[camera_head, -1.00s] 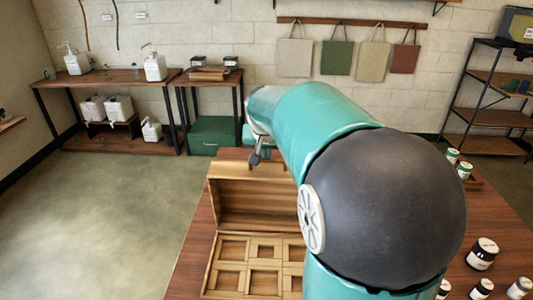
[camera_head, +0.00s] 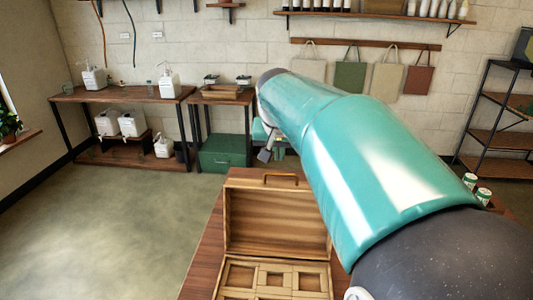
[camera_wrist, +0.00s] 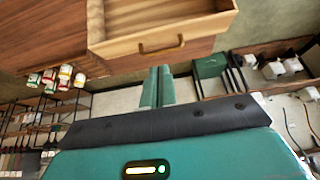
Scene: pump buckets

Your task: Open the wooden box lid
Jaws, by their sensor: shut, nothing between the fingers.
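The wooden box (camera_head: 223,282) sits on the table with several divided compartments showing inside. Its lid (camera_head: 277,222) stands open, raised at the back, with its inner side facing the head camera. A brown handle (camera_head: 280,176) is at the lid's top edge. The lid (camera_wrist: 140,49) and handle (camera_wrist: 161,46) also show in the wrist view. My gripper (camera_head: 267,154) is beyond and above the lid in the head view. In the wrist view, its two green fingers (camera_wrist: 157,85) are together, empty and apart from the handle. My arm covers the right of the head view.
The brown tabletop (camera_head: 204,262) shows left of the box. White-and-green jars (camera_head: 477,190) stand at the right. Behind are a green cabinet (camera_head: 224,152) and a bench with white pump bottles (camera_head: 167,76). The floor at left is clear.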

